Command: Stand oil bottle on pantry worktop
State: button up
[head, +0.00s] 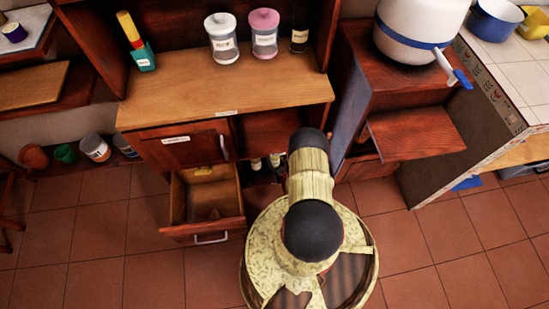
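The wooden worktop (220,95) of a dark cupboard is at the upper middle, with a small label on its front edge. A dark bottle with a pale label (299,40) stands upright at its back right; its top is cut off. More bottles (256,164) show low in the open compartment under the worktop, partly hidden by shadow and my arm. I cannot read which bottle is oil. My arm rises in front of the cupboard's right part. My gripper is not visible.
Two lidded jars (222,38) and a teal holder (142,57) stand on the worktop. An open drawer (208,200) juts out below, left of my base. At right, a dark cabinet (408,92) bears a white pot (420,28); its flap (415,133) sticks out. Worktop's front is clear.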

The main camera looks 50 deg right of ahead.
aim_at(258, 87)
jog(key=k+j, duration=0.75)
jog(key=k, duration=0.2)
